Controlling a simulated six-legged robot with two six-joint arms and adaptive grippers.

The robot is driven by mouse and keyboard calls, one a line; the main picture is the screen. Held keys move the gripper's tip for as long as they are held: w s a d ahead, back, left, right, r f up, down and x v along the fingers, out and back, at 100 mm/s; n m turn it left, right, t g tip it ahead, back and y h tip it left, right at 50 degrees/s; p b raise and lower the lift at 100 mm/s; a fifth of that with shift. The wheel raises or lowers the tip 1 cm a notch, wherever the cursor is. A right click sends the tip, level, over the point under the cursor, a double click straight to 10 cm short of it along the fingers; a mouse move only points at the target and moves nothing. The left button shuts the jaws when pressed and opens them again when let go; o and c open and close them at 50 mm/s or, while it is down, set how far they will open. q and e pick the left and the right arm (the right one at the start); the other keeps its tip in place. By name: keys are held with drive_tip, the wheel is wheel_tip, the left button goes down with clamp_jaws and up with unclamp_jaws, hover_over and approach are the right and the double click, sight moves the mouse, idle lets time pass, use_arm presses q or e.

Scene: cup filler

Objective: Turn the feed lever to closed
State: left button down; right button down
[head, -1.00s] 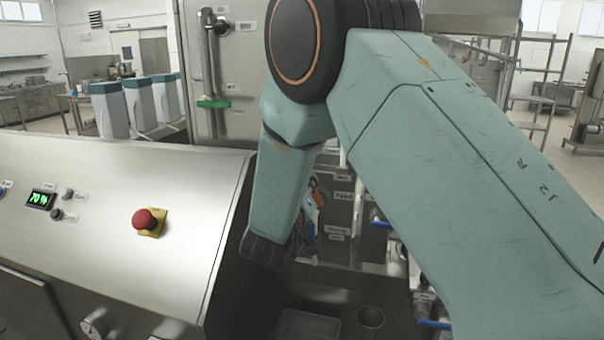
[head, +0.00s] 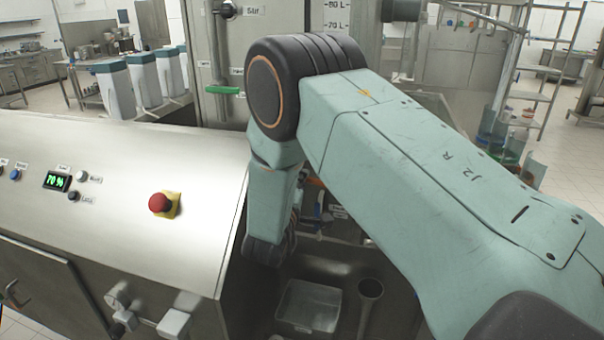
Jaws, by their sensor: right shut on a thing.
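My right arm comes in from the right, bends at its elbow and reaches down to the filler's recessed front. My right gripper (head: 298,213) is mostly hidden behind my own forearm, beside the small labels inside the recess. It is shut on what appears to be the feed lever (head: 325,217), of which only a small orange part shows; its angle cannot be read. My left gripper is out of view.
A sloped steel console (head: 120,190) at left carries a red stop button (head: 160,202) and a 70 % display (head: 57,181). A green-handled lever (head: 222,90) is on the tank behind.

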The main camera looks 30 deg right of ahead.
drive_tip(key=shift+f+n, duration=0.4)
drive_tip(key=shift+n, duration=0.4)
drive_tip(key=c, duration=1.3)
unclamp_jaws()
drive_tip(key=shift+d, duration=0.1)
drive_tip(key=shift+c, duration=0.2)
drive_tip(key=shift+a, duration=0.2)
drive_tip(key=v, duration=0.7)
drive_tip(key=shift+s+f, duration=0.1)
